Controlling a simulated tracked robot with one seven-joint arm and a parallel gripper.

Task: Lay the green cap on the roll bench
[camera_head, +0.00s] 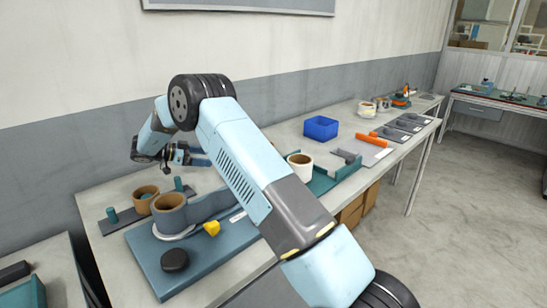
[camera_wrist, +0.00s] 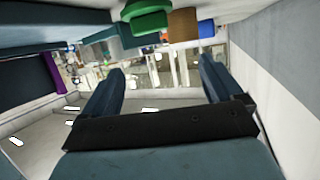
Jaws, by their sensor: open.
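A green round piece (camera_wrist: 146,20), which looks like the green cap, shows at the top edge of the wrist view, partly cut off. It lies beyond and above my fingertips, apart from them. I cannot make out a green cap in the head view. My gripper (camera_wrist: 161,68) is open, with nothing between its two fingers. In the head view my arm reaches over the left part of a long grey bench (camera_head: 110,258) and hides part of it. I cannot tell for certain which surface is the roll bench.
A black round knob (camera_head: 175,260) and a yellow piece (camera_head: 211,228) sit on the teal board. A white-rimmed roll (camera_head: 300,166), a blue bin (camera_head: 321,128) and an orange tool (camera_head: 371,139) stand farther right. The wall runs close behind the bench.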

